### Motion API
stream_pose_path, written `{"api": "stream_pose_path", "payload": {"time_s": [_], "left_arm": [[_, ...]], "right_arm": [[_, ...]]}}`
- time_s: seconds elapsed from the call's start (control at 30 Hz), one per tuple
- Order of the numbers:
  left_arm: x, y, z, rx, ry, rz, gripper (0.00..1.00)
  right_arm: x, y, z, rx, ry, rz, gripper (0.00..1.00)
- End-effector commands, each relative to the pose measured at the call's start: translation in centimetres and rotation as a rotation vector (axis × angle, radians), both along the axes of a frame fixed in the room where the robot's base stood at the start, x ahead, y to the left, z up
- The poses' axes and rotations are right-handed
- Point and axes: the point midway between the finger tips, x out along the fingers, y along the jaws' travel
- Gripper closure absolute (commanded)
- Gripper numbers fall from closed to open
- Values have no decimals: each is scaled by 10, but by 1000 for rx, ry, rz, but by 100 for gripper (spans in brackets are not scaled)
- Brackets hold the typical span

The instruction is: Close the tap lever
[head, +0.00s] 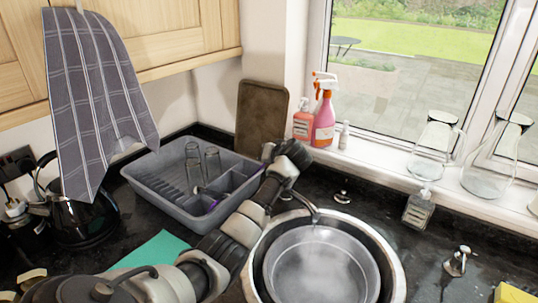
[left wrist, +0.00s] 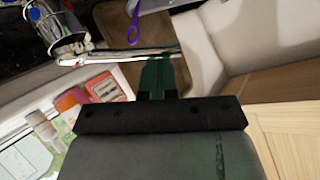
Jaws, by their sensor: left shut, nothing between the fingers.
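The tap's dark curved spout (head: 302,205) shows in the head view at the back left of the sink, partly behind my left arm. I cannot make out its lever there. In the left wrist view a thin chrome bar (left wrist: 112,54) crosses close to the fingertips. It looks like part of the tap, but I cannot tell whether it is the lever or whether the fingers touch it. My left gripper (left wrist: 161,60) is shut and empty. In the head view its arm reaches from the lower left over the rack's edge, and the fingers are hard to see. My right gripper is in neither view.
The round sink (head: 393,262) holds a metal basin (head: 322,268). A grey dish rack (head: 160,183) with glasses stands left of the arm. A brown board (head: 262,118) leans behind. A soap bottle (head: 418,210) and a small chrome fitting (head: 457,262) stand right of the sink.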

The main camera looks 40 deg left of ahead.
Motion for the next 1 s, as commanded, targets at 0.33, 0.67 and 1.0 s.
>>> {"api": "stream_pose_path", "payload": {"time_s": [0.33, 0.67, 1.0], "left_arm": [[-3, 2, -7, -30, -35, 0, 100], [-15, 12, -25, -174, -219, 1, 100], [-15, 12, -24, -175, -221, 0, 100]], "right_arm": [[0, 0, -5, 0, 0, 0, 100], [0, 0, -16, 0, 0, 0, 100], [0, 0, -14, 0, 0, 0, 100]]}}
